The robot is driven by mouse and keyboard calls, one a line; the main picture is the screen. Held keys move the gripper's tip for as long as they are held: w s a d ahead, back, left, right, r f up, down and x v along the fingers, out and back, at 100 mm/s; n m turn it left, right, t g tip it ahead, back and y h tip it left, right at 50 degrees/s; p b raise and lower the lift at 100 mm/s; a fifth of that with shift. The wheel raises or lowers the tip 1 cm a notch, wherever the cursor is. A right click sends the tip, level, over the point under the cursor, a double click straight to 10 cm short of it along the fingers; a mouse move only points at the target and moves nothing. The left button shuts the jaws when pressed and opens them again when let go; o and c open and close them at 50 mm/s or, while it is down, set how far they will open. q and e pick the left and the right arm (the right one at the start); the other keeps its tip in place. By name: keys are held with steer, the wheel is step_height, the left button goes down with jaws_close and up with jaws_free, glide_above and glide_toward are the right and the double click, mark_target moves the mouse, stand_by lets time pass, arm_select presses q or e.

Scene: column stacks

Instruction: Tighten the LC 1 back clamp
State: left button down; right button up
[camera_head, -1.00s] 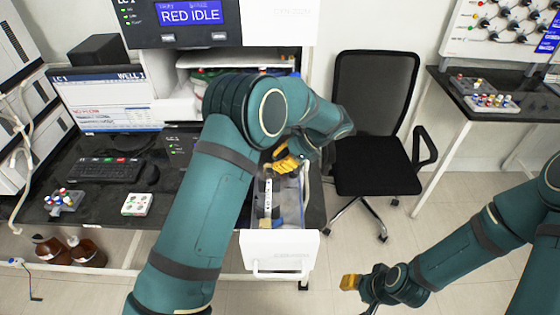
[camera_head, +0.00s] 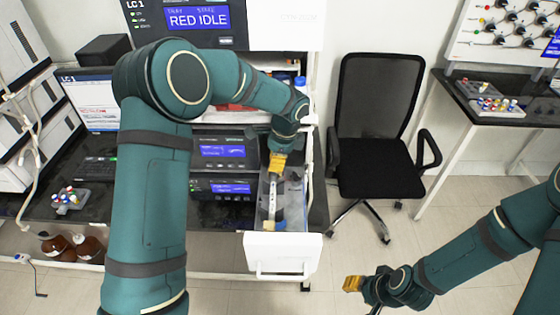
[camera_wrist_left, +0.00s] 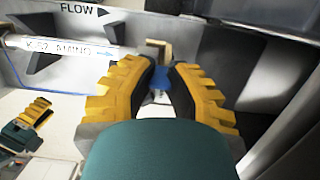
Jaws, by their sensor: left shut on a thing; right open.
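My left gripper (camera_head: 277,162) reaches down into the back of the open white drawer (camera_head: 283,246). In the left wrist view my left gripper's yellow fingers (camera_wrist_left: 160,84) are shut on a small blue part of the back clamp (camera_wrist_left: 159,78). A tan bracket stands just beyond it. The white labelled column (camera_wrist_left: 62,47) lies to the left of the fingers; it also shows in the head view (camera_head: 272,200). My fingers hide much of the clamp. My right gripper (camera_head: 353,284) is open and empty, low and clear of the drawer.
Instrument modules (camera_head: 222,152) stand left of the drawer. A black chair (camera_head: 378,160) stands to its right. Brown bottles (camera_head: 75,247) stand under the bench. The floor before the drawer is clear.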

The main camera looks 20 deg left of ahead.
mark_target(264, 179)
arm_select(q)
steer(key=a+h, duration=0.1)
steer(key=h, duration=0.1)
steer(key=t+h, duration=0.1)
steer(key=shift+s+a+h, duration=0.2)
steer(key=shift+a+h, duration=0.15)
steer(key=shift+h, duration=0.05)
steer(key=h, duration=0.1)
steer(key=a+h+b, duration=0.1)
steer(key=shift+s+f+t+h, duration=0.15)
steer(key=shift+f+t+h, duration=0.15)
steer(key=shift+t, duration=0.1)
steer(key=shift+a+f+t+h+b, duration=0.2)
steer(key=shift+a+t+h+b, duration=0.1)
steer(key=shift+h+b, duration=0.55)
steer(key=h+b, duration=0.2)
steer(key=shift+s+a+f+t+b, duration=0.15)
steer(key=shift+a+f+t+b, duration=0.05)
steer(key=shift+f+t+b, duration=0.1)
steer(key=shift+r+h, duration=0.1)
steer(key=shift+h, duration=0.35)
steer(key=shift+s, duration=0.1)
steer(key=c, duration=1.1)
jaws_free()
steer(key=shift+c, duration=0.2)
